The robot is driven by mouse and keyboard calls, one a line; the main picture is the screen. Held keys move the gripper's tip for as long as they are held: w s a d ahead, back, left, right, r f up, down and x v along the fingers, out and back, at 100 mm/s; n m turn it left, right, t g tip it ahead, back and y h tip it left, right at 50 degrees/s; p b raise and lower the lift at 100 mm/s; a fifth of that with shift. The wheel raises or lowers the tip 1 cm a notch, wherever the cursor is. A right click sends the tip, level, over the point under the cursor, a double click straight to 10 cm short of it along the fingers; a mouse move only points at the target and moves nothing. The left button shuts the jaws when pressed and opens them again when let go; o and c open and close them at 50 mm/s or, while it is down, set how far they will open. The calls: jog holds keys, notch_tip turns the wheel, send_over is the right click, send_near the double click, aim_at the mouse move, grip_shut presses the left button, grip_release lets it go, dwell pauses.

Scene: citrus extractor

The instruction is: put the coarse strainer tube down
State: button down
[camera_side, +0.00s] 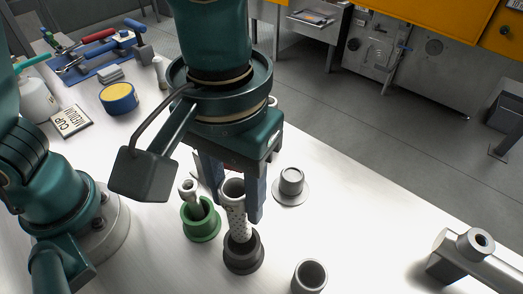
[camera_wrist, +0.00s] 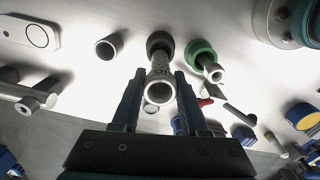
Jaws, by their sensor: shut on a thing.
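The coarse strainer tube (camera_side: 237,222) is a pale, perforated tube with a wide plain collar at its top. It stands about upright, its lower end at the mouth of a dark round holder (camera_side: 243,255). How deep it sits is hard to tell. My gripper (camera_side: 234,203) points down with its fingers on either side of the tube, shut on it near the collar. In the wrist view the tube (camera_wrist: 160,73) lies between the two blue-grey fingers (camera_wrist: 159,80), and the dark holder (camera_wrist: 160,42) shows behind it.
A green holder (camera_side: 203,230) with another tube (camera_side: 190,188) stands close left of the dark holder. A flanged grey piece (camera_side: 291,182) is to the right, and an open grey cylinder (camera_side: 310,274) is in front. A metal fitting (camera_side: 468,250) lies far right. The table between is clear.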

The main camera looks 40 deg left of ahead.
notch_tip(320, 180, down, 7)
jog(key=shift+f, duration=0.15)
jog(key=shift+f, duration=0.1)
dwell(0.3)
jog(key=shift+c, duration=2.1)
grip_release()
notch_tip(320, 180, up, 12)
jog(key=f, duration=0.1)
jog(key=a+f+m+t, duration=0.1)
jog(key=a+t, duration=0.4)
jog(key=a, duration=1.4)
jog(key=shift+f+m+t, duration=0.3)
jog(key=shift+f+m, duration=0.05)
jog(key=shift+m, duration=0.25)
